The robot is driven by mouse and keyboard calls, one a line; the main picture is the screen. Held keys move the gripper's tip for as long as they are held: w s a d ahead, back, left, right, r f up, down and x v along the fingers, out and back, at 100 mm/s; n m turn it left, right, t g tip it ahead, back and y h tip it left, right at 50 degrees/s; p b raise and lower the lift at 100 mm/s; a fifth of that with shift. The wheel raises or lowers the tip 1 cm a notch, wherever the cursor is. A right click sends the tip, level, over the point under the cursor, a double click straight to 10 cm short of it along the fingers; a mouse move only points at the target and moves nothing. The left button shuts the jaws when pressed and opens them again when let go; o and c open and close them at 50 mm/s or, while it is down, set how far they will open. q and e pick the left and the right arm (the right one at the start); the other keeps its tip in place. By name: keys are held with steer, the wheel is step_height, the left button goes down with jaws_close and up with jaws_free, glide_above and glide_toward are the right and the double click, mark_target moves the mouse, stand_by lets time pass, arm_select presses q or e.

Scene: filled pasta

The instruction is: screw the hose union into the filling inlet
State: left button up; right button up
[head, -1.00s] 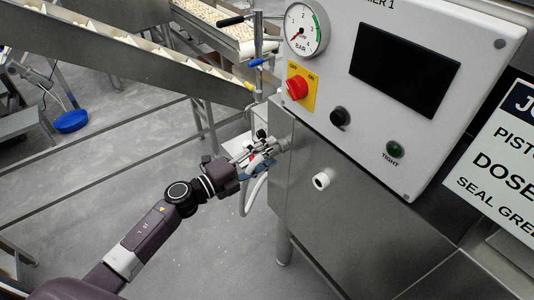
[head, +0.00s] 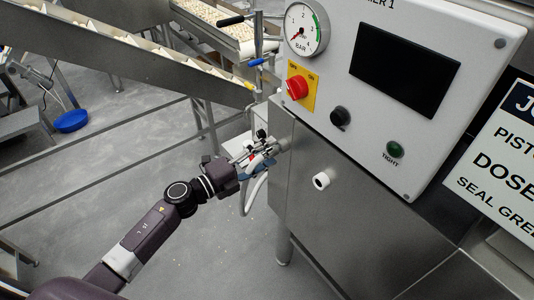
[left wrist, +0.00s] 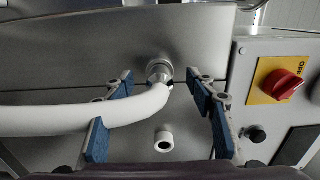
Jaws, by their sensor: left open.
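The metal hose union (left wrist: 159,70) sits against the steel wall at the filling inlet, on the end of the white hose (left wrist: 60,118). How far it is threaded in cannot be told. The inlet itself is hidden behind the union. My left gripper (left wrist: 162,90) is open, with one blue-padded finger on each side of the hose end and union, apart from them. In the head view my left gripper (head: 266,148) is at the machine's left side, with the white hose (head: 256,190) hanging below it. My right gripper is not in view.
The control box has a red switch (head: 296,88), a black knob (head: 340,117), a dark green TIGHT lamp (head: 395,149) and a gauge (head: 305,30).

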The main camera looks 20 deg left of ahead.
arm_select(q)
steer(key=shift+v, duration=3.45)
steer(key=v, duration=1.2)
